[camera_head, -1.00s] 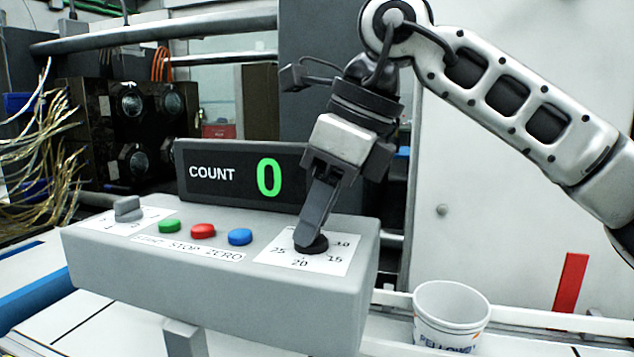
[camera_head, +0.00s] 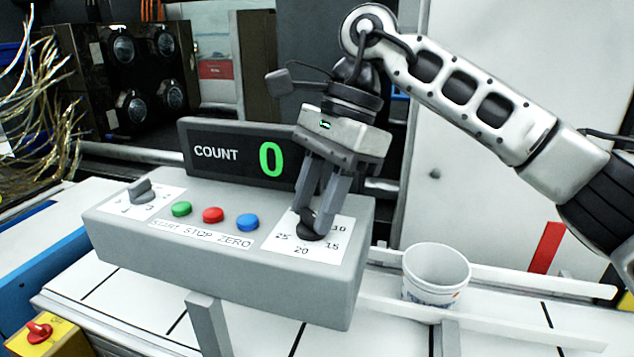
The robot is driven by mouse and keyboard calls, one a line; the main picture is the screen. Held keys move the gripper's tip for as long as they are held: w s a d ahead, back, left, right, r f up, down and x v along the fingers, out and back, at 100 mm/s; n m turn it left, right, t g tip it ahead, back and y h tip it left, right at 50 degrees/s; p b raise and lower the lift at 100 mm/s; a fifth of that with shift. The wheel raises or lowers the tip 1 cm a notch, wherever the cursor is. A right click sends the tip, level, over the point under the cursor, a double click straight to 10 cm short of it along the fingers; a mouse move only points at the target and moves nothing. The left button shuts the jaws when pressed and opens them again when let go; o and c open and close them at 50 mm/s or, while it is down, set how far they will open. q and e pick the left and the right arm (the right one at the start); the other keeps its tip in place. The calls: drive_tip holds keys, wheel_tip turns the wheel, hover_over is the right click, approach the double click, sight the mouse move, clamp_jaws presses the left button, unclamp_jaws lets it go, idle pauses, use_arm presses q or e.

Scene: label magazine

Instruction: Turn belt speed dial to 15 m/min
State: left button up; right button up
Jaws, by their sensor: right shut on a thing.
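The belt speed dial (camera_head: 308,231) is a dark round knob on a white scale plate (camera_head: 277,243) at the right end of the grey control box (camera_head: 230,283). The marks 10, 15, 20 and 25 show around it. My right gripper (camera_head: 315,219) points down from above and is shut on the dial. Its fingers cover much of the knob and the upper part of the scale, so I cannot tell which mark the dial points at. My left gripper is not in view.
Green (camera_head: 181,209), red (camera_head: 213,215) and blue (camera_head: 247,222) buttons and a grey selector knob (camera_head: 140,189) sit left of the dial. The count display (camera_head: 240,160) behind them reads 0. A white cup (camera_head: 436,272) stands right of the box, between pale rails.

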use_arm(q)
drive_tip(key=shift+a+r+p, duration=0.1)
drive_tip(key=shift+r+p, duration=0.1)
drive_tip(key=shift+p, duration=0.15)
use_arm(e)
drive_tip(key=shift+r+n, duration=0.15)
drive_tip(key=shift+n, duration=0.55)
drive_tip(key=shift+w, duration=0.1)
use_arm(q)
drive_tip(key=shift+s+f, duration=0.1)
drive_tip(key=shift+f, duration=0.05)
use_arm(e)
drive_tip(key=o, duration=1)
drive_tip(key=shift+h, duration=0.3)
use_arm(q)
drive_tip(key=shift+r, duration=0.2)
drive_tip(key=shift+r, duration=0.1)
